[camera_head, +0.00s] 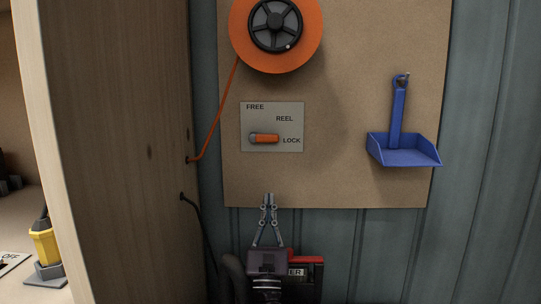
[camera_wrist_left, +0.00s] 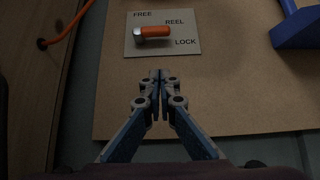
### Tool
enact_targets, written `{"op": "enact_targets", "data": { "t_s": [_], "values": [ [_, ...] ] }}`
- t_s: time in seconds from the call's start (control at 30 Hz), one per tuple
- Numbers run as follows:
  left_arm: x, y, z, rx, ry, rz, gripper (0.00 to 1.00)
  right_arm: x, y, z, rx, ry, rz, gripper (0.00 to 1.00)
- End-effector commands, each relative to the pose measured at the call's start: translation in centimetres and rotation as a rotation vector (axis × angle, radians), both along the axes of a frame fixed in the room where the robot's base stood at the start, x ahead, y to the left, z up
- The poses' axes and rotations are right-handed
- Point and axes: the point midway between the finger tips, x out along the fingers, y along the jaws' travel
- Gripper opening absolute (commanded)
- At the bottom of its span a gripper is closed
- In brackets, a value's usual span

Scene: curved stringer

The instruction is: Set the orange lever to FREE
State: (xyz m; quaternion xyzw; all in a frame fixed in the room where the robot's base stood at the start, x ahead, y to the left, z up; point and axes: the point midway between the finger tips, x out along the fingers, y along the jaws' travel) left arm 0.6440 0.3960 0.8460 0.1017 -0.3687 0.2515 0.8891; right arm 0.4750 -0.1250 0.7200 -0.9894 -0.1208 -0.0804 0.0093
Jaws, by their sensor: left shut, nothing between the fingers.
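The orange lever (camera_head: 265,138) is mounted on a light plate (camera_head: 292,112) on the brown board, with its grey pivot at the left end. The plate reads FREE at top left, REEL at middle right and LOCK at lower right. The lever lies about level, its tip pointing right toward LOCK. In the left wrist view the lever (camera_wrist_left: 153,32) is above my fingertips. My left gripper (camera_head: 269,197) is shut and empty, below the plate near the board's bottom edge, apart from the lever. It also shows in the left wrist view (camera_wrist_left: 157,76). My right gripper is not in view.
An orange reel (camera_head: 276,34) with a cord hangs above the plate. A blue dustpan (camera_head: 403,150) hangs at the right. A wooden panel (camera_head: 125,150) stands at the left. A red and dark object (camera_head: 306,272) is partly hidden behind my left arm.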

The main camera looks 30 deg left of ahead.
Motion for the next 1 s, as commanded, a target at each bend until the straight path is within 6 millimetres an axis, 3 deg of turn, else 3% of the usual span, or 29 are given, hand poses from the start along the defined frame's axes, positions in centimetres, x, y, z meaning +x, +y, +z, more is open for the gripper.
{"op": "enact_targets", "data": {
  "t_s": [0.43, 0.9, 1.0],
  "values": [
    [0.8, 0.5, 0.9, 0.003, 0.001, 0.001, 0.0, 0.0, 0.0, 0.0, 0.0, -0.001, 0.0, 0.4],
    [6.1, 3.7, 7.8, 0.001, 0.0, 0.001, 0.0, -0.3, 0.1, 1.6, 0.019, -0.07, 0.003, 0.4],
    [6.0, 3.6, 9.4, 0.002, 0.0, 0.0, 0.0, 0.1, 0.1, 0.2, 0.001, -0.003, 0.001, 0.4]
  ]
}}
